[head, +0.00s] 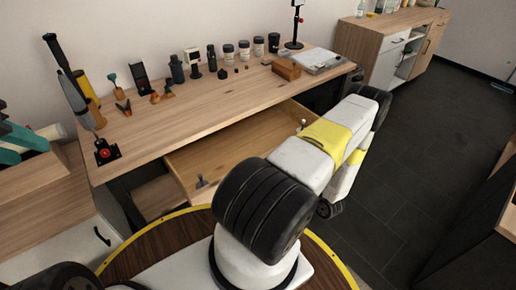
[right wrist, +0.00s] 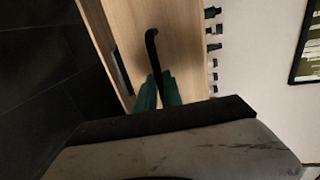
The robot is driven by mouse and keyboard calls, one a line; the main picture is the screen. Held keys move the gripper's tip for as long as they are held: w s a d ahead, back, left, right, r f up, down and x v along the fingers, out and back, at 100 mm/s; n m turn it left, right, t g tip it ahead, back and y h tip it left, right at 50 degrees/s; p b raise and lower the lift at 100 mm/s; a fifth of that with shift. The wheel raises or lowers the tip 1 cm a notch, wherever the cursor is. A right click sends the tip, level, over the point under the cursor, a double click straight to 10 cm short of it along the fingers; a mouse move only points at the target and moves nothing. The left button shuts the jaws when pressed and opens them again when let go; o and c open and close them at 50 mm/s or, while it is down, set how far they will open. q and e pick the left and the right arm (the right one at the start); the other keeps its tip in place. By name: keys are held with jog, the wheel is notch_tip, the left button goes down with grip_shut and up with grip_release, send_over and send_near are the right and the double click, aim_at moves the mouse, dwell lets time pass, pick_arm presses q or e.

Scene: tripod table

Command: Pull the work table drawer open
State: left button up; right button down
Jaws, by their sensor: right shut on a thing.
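The work table (head: 220,105) has a wooden top, and its drawer (head: 205,153) stands partly out, with its bare interior showing in the head view. The drawer's dark bar handle (right wrist: 152,45) shows in the right wrist view. My right gripper (right wrist: 158,90) has green fingers shut around that handle. In the head view my right arm hides this gripper and the middle of the drawer front; a handle end (head: 200,182) shows beside the arm.
A side cabinet (head: 45,195) is at the left. Another wooden cabinet (head: 385,40) is at the back right.

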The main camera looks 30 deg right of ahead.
jog(key=c, duration=1.5)
grip_release()
jog(key=v, duration=0.7)
jog(key=shift+s, duration=0.4)
jog(key=shift+s+r, duration=0.1)
